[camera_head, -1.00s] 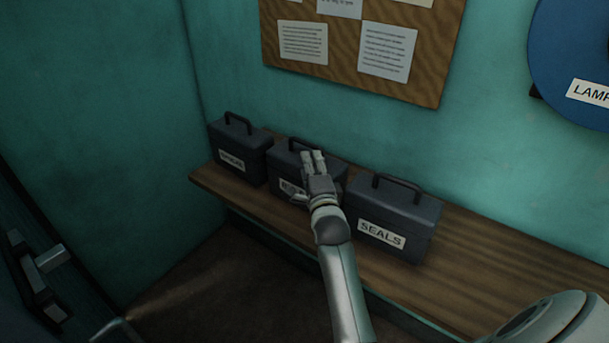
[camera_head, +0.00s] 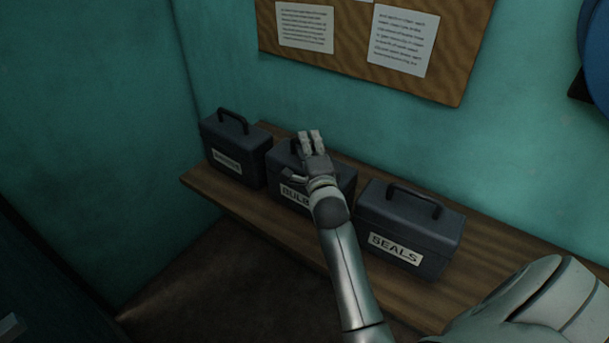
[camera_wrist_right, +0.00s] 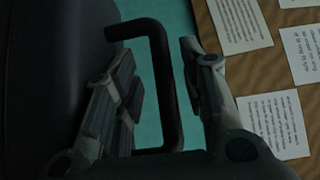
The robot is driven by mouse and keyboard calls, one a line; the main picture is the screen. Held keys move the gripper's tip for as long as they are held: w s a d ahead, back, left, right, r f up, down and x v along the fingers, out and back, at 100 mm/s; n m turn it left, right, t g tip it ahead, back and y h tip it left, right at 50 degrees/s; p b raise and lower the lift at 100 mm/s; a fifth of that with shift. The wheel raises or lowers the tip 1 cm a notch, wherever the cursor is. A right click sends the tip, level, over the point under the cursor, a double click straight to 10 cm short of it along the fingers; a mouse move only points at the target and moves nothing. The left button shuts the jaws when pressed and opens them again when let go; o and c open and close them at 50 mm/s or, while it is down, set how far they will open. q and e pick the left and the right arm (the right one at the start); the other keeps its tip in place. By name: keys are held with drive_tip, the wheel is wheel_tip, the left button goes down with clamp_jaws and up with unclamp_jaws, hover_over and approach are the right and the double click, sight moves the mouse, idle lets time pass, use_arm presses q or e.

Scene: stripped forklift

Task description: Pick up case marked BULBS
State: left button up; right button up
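The dark case marked BULBS (camera_head: 285,165) stands in the middle of a row of three on a wooden shelf. My right gripper (camera_head: 308,143) is over its top at the handle and hides part of the case and its label. In the right wrist view, the case's black handle (camera_wrist_right: 166,90) runs between the two fingers of my right gripper (camera_wrist_right: 160,85). The fingers are apart, with a gap showing between the handle and the right-hand finger. My left gripper is not in view.
A similar case with a label too dim to read (camera_head: 235,150) stands to the left. A case marked SEALS (camera_head: 408,230) stands close on the right. The wooden shelf (camera_head: 228,202) runs along the teal wall below a notice board (camera_head: 350,50).

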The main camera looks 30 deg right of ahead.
drive_tip(key=shift+w+d+f, duration=0.15)
drive_tip(key=shift+w+f, duration=0.1)
drive_tip(key=shift+s+r, duration=0.1)
drive_tip(key=shift+s, duration=0.05)
drive_tip(key=shift+s+a+r, duration=0.25)
drive_tip(key=shift+s+a, duration=0.05)
drive_tip(key=shift+s, duration=0.05)
drive_tip(key=shift+s+a+r, duration=0.1)
drive_tip(key=shift+s+r, duration=0.05)
drive_tip(key=shift+s, duration=0.15)
drive_tip(key=shift+c, duration=2.5)
drive_tip(key=shift+w, duration=0.15)
drive_tip(key=shift+c, duration=1.3)
drive_tip(key=shift+w, duration=0.1)
clamp_jaws()
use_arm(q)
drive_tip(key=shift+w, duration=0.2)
use_arm(e)
drive_tip(key=shift+r, duration=0.1)
